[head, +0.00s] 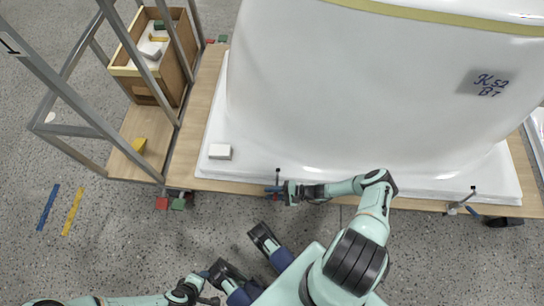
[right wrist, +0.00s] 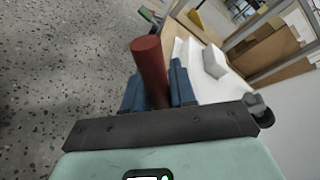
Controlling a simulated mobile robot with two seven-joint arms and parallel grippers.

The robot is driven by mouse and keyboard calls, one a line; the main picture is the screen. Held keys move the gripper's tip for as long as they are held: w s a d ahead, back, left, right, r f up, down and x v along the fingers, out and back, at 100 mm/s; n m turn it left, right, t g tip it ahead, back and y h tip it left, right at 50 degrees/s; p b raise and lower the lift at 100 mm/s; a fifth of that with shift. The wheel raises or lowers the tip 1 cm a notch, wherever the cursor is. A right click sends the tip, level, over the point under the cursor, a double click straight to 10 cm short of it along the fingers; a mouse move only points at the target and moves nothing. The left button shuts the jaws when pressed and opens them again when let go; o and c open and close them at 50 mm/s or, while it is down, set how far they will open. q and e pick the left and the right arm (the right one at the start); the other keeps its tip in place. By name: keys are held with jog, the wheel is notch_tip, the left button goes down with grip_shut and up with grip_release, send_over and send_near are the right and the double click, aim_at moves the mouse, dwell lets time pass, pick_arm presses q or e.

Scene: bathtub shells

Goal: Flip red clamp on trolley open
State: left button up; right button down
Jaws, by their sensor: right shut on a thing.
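The red clamp shows in the right wrist view as a red cylindrical handle (right wrist: 149,65), standing up between two blue fingers. My right gripper (head: 274,189) is at the front edge of the trolley (head: 200,125), beside an upright dark clamp pin (head: 277,175). It is shut on the red handle, which is mostly hidden by the gripper in the head view. My left gripper (head: 207,289) is low at the bottom of the head view, away from the trolley; its jaws are too small and unclear to judge.
A large white bathtub shell (head: 360,90) stands on the trolley. A white block (head: 220,152) lies on its flange. A grey metal frame (head: 85,110) and wooden box (head: 150,75) stand left.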

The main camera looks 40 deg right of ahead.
dwell(0.5)
jog(key=c, duration=1)
grip_release()
pick_arm(q)
jog(key=shift+s+d+r+p, duration=0.3)
jog(key=shift+s+r+p, duration=0.15)
jog(key=shift+s, duration=0.15)
pick_arm(e)
jog(key=v, duration=1.3)
jog(key=shift+s, duration=0.25)
